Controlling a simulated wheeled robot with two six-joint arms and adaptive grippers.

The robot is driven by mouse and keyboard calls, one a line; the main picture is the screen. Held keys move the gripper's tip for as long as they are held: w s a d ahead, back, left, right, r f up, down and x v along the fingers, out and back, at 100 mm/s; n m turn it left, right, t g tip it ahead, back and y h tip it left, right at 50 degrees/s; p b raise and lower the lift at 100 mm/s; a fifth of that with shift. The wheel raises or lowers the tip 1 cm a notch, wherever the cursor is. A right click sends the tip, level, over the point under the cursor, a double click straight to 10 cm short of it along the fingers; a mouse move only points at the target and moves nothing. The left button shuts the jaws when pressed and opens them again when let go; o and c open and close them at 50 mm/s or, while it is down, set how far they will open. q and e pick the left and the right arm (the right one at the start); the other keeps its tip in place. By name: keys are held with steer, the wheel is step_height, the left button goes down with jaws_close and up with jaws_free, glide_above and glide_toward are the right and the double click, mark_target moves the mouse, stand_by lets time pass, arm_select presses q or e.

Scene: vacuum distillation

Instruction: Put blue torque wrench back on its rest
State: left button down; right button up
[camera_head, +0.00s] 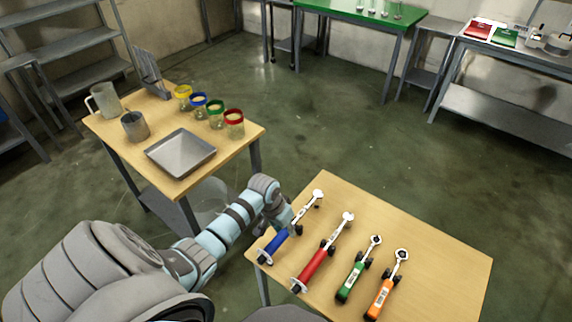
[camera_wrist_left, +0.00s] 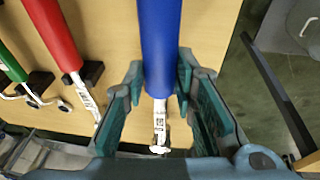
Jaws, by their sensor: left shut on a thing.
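The blue torque wrench (camera_head: 277,243) is at the left end of the near wooden table, with its blue handle toward me and its silver head pointing away. My left gripper (camera_head: 287,219) reaches it from the left. In the left wrist view, the blue handle (camera_wrist_left: 158,45) runs between the two green-padded fingers of my left gripper (camera_wrist_left: 163,95), which is shut on the wrench near where the handle meets the silver shaft. Black rest supports (camera_head: 263,258) show by the wrench. I cannot tell whether it touches them. My right gripper is not in view.
Red (camera_head: 316,265), green (camera_head: 352,280) and orange (camera_head: 381,297) wrenches lie to the right on black supports. The near table (camera_head: 440,255) is bare at its right. Another table (camera_head: 125,145) at left holds a metal tray (camera_head: 181,152), jars and beakers.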

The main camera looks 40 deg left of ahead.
arm_select(q)
steer(key=shift+w+r, duration=0.1)
steer(key=shift+r, duration=0.05)
steer(key=shift+f, duration=0.7)
steer(key=shift+f+b, duration=0.6)
steer(key=shift+f, duration=0.25)
steer(key=c, duration=1.3)
jaws_free()
steer(key=shift+c, duration=0.2)
steer(key=shift+o, duration=0.5)
